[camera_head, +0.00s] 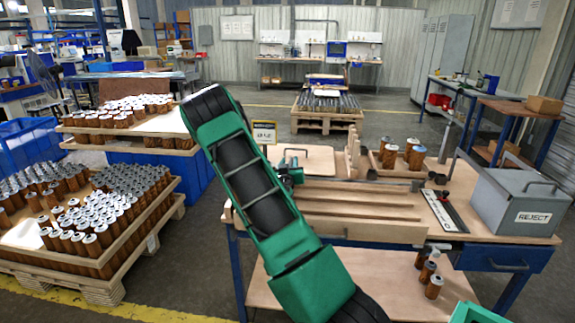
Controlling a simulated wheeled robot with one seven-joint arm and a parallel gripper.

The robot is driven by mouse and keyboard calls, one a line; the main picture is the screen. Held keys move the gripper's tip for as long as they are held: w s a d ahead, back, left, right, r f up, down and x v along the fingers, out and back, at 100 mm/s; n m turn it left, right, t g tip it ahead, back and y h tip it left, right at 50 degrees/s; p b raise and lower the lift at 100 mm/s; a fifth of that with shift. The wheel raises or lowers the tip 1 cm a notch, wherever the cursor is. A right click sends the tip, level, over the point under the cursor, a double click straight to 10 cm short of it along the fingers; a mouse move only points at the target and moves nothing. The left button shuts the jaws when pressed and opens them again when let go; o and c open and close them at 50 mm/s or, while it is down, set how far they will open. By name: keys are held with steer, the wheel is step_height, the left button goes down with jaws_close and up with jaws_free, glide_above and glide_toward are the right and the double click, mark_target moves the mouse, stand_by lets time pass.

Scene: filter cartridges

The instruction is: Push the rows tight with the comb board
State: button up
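A pale wooden upright piece with a stepped edge (352,152), which may be the comb board, stands at the back of the workbench. A wooden tray with long parallel grooves (350,203) lies in front of it; its visible grooves look empty. Several orange-brown cartridges (389,156) stand in a small tray to the right of the upright piece. My green arm crosses the middle of the view and covers the bench's left part. A small dark and green part (291,172), seemingly my gripper, shows just right of the arm; its fingers cannot be made out.
A grey REJECT box (520,203) stands at the bench's right end, beside a dark strip (444,211). Cartridges (434,286) stand on the lower shelf. Pallets of many cartridges (92,245) fill the left. A flat board with a handle (315,160) lies at the bench's back left.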

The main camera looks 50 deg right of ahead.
steer(key=shift+s+d, duration=0.1)
steer(key=shift+s, duration=0.1)
steer(key=v, duration=1)
steer(key=shift+a, duration=0.3)
